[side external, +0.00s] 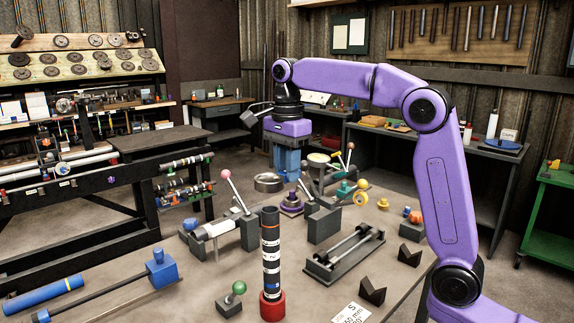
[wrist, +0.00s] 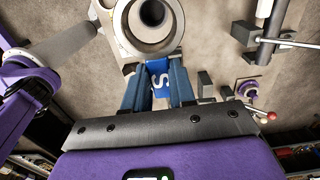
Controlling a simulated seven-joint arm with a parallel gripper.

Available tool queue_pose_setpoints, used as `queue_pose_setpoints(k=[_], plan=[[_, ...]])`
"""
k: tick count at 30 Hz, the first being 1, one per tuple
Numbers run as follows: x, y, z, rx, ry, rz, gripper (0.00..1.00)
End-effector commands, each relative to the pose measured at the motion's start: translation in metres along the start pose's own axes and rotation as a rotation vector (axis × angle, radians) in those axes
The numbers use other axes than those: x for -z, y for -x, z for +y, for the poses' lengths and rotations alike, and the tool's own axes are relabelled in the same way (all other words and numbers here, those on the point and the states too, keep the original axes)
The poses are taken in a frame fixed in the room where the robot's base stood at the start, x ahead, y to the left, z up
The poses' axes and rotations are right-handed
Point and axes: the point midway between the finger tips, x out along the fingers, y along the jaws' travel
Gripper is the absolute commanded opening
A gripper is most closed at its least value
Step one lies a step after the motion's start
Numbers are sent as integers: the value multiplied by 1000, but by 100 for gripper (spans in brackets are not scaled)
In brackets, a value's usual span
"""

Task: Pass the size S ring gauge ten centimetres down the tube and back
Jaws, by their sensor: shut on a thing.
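A black tube (side external: 270,250) with white bands stands upright in a red base on the bench in the side view. My gripper (side external: 288,172) is above and slightly right of the tube's top, fingers pointing down. In the wrist view my gripper (wrist: 158,92) is shut on the blue tab (wrist: 157,68) marked S. The tab belongs to the grey ring gauge (wrist: 122,30), which shows beyond the fingertips. In the side view the ring (side external: 268,182) appears above the tube, apart from it. A dark round opening (wrist: 152,13) shows through the ring; exact centring is hard to tell.
A green-knobbed block (side external: 230,300) stands left of the tube. Right of it are a shaft stand (side external: 343,252) and dark V-blocks (side external: 372,291). A lever fixture (side external: 228,222) stands behind left. A white card marked S (side external: 351,313) lies in front.

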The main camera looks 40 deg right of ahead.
Motion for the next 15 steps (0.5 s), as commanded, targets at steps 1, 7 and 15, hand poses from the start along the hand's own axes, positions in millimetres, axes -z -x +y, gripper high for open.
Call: queue_pose_setpoints(k=[1, 7, 15], plan=[[0, 0, 0, 1, 0, 0, 0], [1, -2, 0, 1, 2, -1, 0], [1, -20, 0, 0, 1, -1, 0]])
